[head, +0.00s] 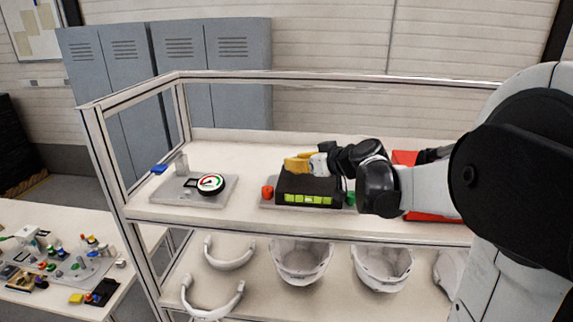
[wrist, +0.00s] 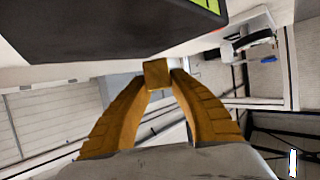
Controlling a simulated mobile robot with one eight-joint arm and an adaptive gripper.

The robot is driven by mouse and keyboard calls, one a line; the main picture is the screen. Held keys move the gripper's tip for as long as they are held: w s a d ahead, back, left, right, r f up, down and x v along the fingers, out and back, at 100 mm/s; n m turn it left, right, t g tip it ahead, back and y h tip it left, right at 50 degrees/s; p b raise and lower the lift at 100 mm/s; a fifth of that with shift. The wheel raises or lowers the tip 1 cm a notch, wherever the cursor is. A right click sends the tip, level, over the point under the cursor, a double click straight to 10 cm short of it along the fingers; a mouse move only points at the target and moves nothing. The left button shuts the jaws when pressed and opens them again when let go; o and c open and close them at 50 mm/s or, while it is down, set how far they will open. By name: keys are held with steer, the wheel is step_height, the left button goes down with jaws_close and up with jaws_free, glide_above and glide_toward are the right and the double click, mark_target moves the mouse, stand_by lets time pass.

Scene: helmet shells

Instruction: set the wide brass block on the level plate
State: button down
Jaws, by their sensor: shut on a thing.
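My gripper (head: 296,163) appears at the upper back edge of a black box with a bright green level window (head: 307,199). In the wrist view my gripper's two yellow-brown fingers (wrist: 158,86) are shut on a small brass block (wrist: 156,70) at their tips. The black box (wrist: 100,35) fills the upper part of that view, and the block shows just apart from its edge in the picture. In the head view I cannot tell the block from the fingers. The black box stands on a grey plate (head: 266,204); whether its top is the level plate is unclear.
A red knob (head: 267,192) and a green knob (head: 350,198) flank the box. Left, a grey plate (head: 219,202) carries a round gauge (head: 211,184). A red item (head: 405,157) lies right, partly behind my arm. Bare shelf (head: 246,165) lies between the plates.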

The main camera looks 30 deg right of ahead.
step_height(320, 180, down, 2)
steer(key=shift+w+d, duration=0.1)
steer(key=shift+w, duration=0.05)
steer(key=shift+f, duration=0.1)
steer(key=c, duration=1.3)
jaws_free()
steer(key=shift+o, duration=0.2)
